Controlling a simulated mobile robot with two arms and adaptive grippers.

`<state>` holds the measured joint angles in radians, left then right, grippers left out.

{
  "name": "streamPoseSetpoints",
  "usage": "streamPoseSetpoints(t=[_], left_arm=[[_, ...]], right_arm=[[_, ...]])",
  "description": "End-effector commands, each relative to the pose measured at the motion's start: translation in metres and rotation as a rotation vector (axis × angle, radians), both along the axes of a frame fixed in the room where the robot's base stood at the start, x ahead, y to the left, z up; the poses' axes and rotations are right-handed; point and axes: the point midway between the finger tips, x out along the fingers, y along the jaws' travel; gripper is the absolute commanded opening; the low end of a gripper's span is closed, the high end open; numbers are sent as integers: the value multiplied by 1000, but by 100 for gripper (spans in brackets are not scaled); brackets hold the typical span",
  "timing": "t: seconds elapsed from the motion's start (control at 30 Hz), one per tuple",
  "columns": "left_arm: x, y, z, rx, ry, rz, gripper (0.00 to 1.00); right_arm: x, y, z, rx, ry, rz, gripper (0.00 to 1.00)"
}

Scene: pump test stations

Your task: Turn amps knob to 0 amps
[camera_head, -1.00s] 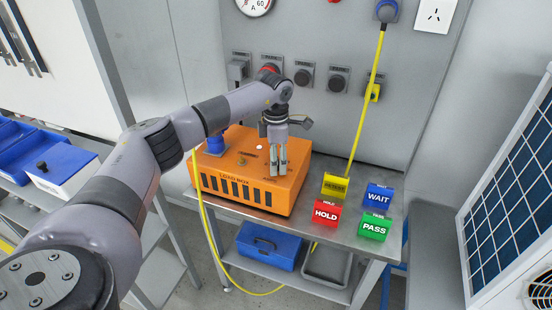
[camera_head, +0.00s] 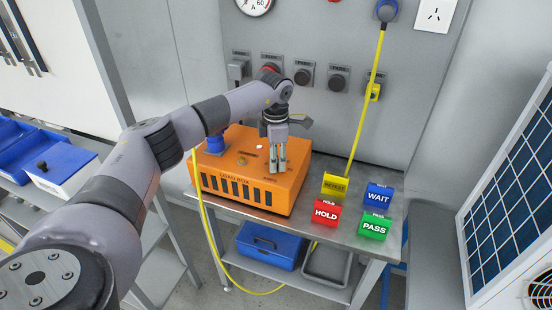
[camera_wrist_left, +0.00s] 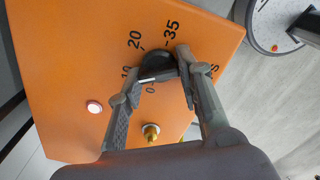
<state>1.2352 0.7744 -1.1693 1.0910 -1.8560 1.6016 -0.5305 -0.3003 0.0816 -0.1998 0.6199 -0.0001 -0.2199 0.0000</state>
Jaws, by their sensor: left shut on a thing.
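The orange load box (camera_head: 220,185) stands on the metal table, its top face carrying a round black amps knob (camera_wrist_left: 157,64). In the left wrist view, printed numbers including 0, 10, 20 and 35 ring the knob. A short white mark shows on the knob's near side, by the 0 and 10; its exact reading is unclear. My left gripper (camera_head: 278,170) points down at the box top. In the wrist view its fingers (camera_wrist_left: 155,72) are shut on the knob's sides. The knob is hidden by the gripper in the head view. My right gripper is not in view.
A white button (camera_wrist_left: 94,107) and brass terminal (camera_wrist_left: 151,133) sit near the knob. A blue connector (camera_head: 215,145) is on the box's left. RETEST (camera_head: 335,185), WAIT (camera_head: 379,196), HOLD (camera_head: 326,213) and PASS (camera_head: 374,227) blocks stand right of it. The wall panel is behind.

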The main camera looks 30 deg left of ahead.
Motion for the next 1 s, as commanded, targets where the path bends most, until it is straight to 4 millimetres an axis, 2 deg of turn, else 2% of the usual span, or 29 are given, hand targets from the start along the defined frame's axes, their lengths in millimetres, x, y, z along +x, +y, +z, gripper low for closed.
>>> streamPoseSetpoints(t=[0.27,1.0], left_arm=[[0,0,1,0,-1,129,5],[-1,-2,1,1,-1,791,5]], right_arm=[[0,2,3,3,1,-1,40],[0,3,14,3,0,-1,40]])
